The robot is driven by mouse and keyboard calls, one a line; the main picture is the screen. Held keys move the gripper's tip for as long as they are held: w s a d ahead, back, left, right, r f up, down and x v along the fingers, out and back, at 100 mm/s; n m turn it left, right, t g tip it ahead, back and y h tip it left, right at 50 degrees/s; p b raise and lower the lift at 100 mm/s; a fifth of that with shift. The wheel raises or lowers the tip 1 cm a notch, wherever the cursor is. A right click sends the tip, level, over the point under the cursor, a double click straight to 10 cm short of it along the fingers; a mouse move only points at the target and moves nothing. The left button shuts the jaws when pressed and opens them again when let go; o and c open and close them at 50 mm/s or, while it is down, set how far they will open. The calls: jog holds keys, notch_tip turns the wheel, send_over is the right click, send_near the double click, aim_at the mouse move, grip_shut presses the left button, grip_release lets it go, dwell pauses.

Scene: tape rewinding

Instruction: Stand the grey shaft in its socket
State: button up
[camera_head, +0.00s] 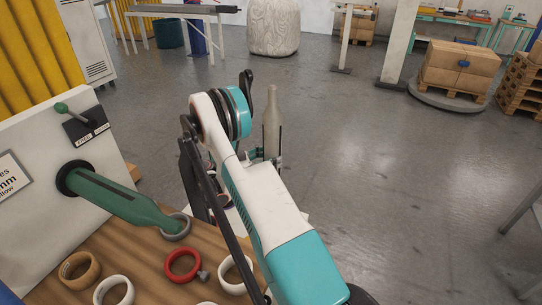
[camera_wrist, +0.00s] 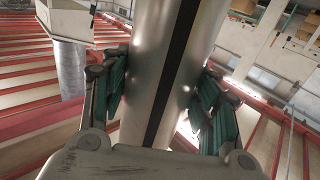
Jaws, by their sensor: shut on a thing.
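The grey shaft (camera_head: 271,128) stands nearly upright beyond my arm in the head view, with a tapered top. My gripper (camera_head: 272,160) is shut on it, low on the part that shows. In the wrist view the grey shaft (camera_wrist: 188,62), with a black stripe along it, runs between the two fingers of my gripper (camera_wrist: 158,95). Its lower end is hidden by my arm in the head view. I cannot make out its socket in either view, nor tell whether the shaft is in it.
At left a green shaft (camera_head: 128,205) sticks out of a white panel (camera_head: 35,150) with a green-knobbed lever (camera_head: 62,108).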

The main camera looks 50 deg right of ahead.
jog(key=shift+f+b, duration=1.25)
jog(key=shift+f, duration=5.6)
jog(key=shift+f, duration=0.65)
jog(key=o, duration=1.6)
notch_tip(320, 180, up, 10)
jog(key=shift+r, duration=0.1)
